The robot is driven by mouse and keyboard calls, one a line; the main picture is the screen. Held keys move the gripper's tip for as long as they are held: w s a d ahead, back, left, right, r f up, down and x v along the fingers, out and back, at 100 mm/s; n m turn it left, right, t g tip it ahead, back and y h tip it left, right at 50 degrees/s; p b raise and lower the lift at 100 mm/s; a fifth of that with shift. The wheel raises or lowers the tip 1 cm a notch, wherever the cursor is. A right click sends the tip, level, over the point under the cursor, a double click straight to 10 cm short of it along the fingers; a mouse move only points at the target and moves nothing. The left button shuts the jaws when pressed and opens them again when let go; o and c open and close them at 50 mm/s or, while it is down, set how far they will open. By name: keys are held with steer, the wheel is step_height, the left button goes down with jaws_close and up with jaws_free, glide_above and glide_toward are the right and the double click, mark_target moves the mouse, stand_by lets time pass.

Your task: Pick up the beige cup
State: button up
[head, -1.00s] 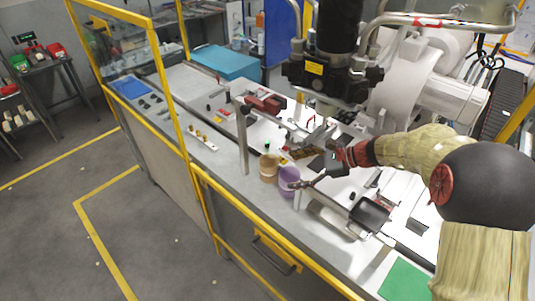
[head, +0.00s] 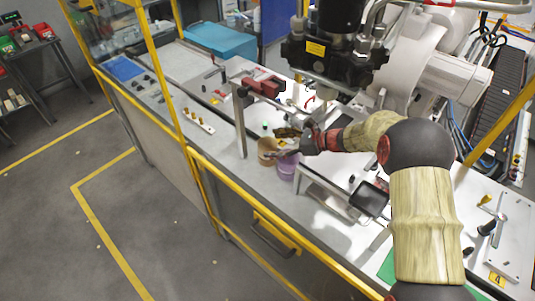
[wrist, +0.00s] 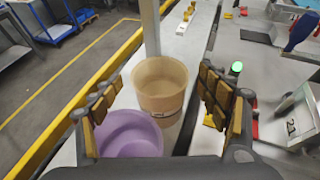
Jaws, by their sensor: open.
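The beige cup (wrist: 162,84) stands upright on the grey bench top in the wrist view, ahead of my gripper and between the lines of its two fingers. It also shows in the head view (head: 266,150), partly covered by my gripper. My gripper (wrist: 160,105) is open, with one padded finger on each side and nothing held. In the head view my gripper (head: 282,143) is right at the cup; I cannot tell whether it touches. A purple cup (wrist: 128,137) stands close beside the beige cup, nearer my left finger, which partly overlaps it.
A metal post (wrist: 150,28) rises just behind the beige cup. A green-topped button (wrist: 236,68) and yellow parts lie to the right. A yellow rail (wrist: 90,75) runs along the bench's left edge. A red vise (head: 264,84) sits on a raised stand.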

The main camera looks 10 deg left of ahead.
mark_target(259, 144)
steer(key=x, duration=0.3)
steer(key=shift+a+f, duration=0.1)
steer(key=c, duration=0.3)
steer(key=c, duration=1)
